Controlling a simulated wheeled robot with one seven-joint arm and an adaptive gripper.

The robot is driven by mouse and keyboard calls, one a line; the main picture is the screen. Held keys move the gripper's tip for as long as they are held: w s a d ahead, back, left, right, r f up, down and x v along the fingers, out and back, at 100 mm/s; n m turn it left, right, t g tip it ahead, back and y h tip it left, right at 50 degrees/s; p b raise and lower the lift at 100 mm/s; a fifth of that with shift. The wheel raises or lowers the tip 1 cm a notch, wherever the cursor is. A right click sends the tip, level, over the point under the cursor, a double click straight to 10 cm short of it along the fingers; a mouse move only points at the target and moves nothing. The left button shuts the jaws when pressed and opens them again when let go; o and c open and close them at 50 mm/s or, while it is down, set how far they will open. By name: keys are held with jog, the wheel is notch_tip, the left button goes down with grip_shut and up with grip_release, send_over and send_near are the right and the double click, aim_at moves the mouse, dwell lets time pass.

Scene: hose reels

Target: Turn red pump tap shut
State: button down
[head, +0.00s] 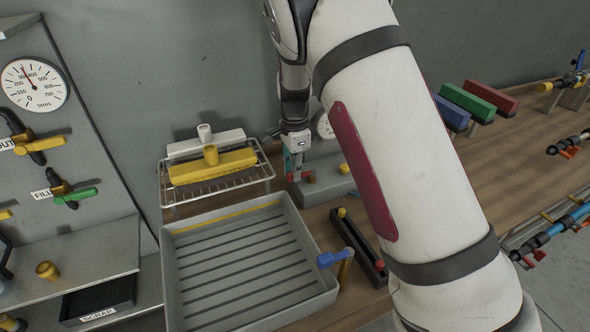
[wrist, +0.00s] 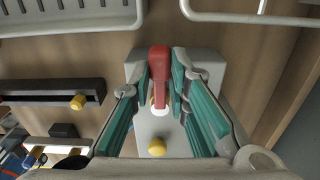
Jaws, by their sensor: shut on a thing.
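The red tap lever (wrist: 160,62) shows in the wrist view as a long red handle over the grey pump block (wrist: 176,146). My gripper (wrist: 162,80) has its two teal fingers closed on either side of the lever. In the head view my gripper (head: 296,165) reaches down at the left end of the grey pump block (head: 332,184), with the lever mostly hidden by the fingers. A yellow knob (wrist: 157,147) sits on the block near the lever, and a pale round piece lies beneath the lever.
A grey ribbed tray (head: 245,265) and a wire rack (head: 216,183) with yellow and white blocks stand left of the pump. A black slotted bar (head: 360,245) and a blue-handled tap (head: 333,258) are in front. My arm covers much of the bench's middle.

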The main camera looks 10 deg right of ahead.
jog(key=c, duration=1.5)
grip_release()
notch_tip(320, 180, up, 12)
jog(key=shift+r, duration=0.1)
jog(key=s+d+r+n+t+y, duration=0.1)
jog(key=s+d+r+n, duration=0.1)
jog(key=s+r+n, duration=0.35)
jog(key=s+d+r+n+t+y, duration=0.1)
jog(key=s+d+r+n, duration=0.15)
jog(key=s+r, duration=0.65)
jog(key=s+f+n+t, duration=0.1)
jog(key=s+n, duration=0.1)
jog(key=s, duration=0.4)
jog(key=s+d+n+t+h, duration=0.1)
jog(key=s+n, duration=0.2)
jog(key=s, duration=0.3)
jog(key=s+d+f+n+t+h, duration=0.1)
jog(key=s+n, duration=0.2)
jog(key=s, duration=0.4)
jog(key=shift+f, duration=0.35)
